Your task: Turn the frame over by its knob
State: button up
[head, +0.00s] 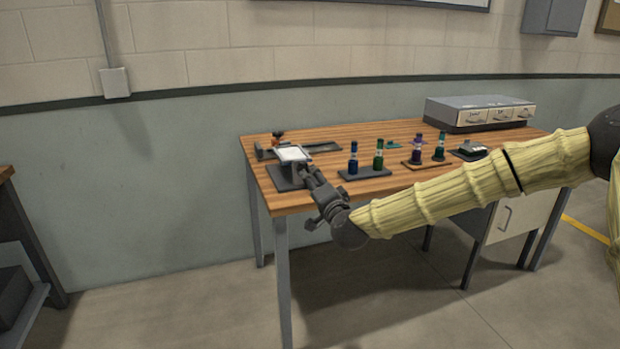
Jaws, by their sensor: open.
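The frame (293,154) appears as a small tilted panel with a white face and dark edge, at the left end of the wooden table. It sits above a dark grey base (285,178). My gripper (309,172) is open, right at the frame's near right corner. The knob cannot be made out; my gripper may be hiding it. Whether the fingers touch the frame or stand around the knob, I cannot tell at this size.
Blue and green bottles stand on a dark tray (364,172) right of my gripper. Purple and green ones stand farther right, on and beside a brown board (420,164).

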jog(key=shift+v, duration=1)
